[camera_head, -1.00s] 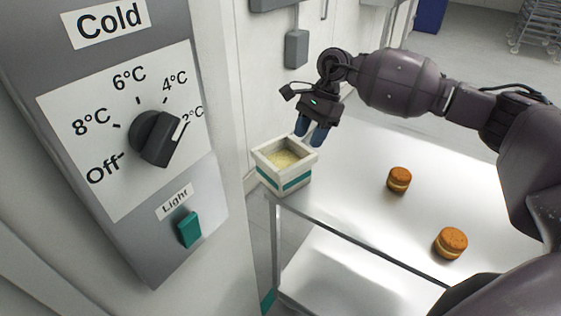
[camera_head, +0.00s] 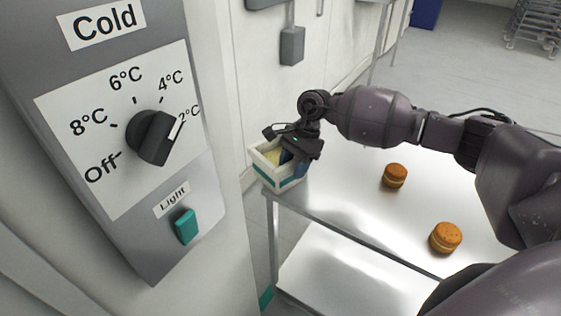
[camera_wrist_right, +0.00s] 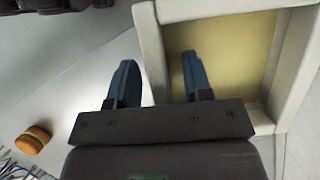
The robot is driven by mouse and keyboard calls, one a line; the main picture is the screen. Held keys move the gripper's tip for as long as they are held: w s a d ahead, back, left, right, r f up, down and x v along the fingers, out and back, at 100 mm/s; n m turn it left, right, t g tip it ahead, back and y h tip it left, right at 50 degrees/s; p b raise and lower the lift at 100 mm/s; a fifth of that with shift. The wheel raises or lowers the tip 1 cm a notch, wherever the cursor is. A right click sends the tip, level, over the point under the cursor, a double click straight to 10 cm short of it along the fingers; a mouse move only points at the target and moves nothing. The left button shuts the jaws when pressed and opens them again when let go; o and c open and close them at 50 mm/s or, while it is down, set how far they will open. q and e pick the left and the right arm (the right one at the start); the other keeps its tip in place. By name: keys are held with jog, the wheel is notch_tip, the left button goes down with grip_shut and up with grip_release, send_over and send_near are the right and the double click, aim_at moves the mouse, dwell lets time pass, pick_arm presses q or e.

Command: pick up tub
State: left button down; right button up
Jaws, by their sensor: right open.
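The tub (camera_head: 272,178) is a square white container with a teal band and a pale yellow filling. It stands upright at the left corner of the metal table. In the right wrist view, the tub's rim (camera_wrist_right: 152,50) runs between the two blue fingers of my right gripper (camera_wrist_right: 158,80). One finger is over the filling inside, the other is outside the wall. The jaws are open, with a gap on either side of the wall. In the head view my right gripper (camera_head: 294,166) hides part of the tub's right side. My left gripper is not in view.
Two filled round biscuits, one (camera_head: 395,176) near the middle and one (camera_head: 445,238) nearer the front, sit on the steel table (camera_head: 345,215). A control panel (camera_head: 120,130) with a dial fills the left. The table between the tub and the biscuits is clear.

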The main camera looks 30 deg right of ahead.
jog(key=shift+a+f, duration=0.1)
jog(key=shift+f, duration=0.15)
jog(key=shift+f, duration=0.25)
dwell(0.6)
grip_shut()
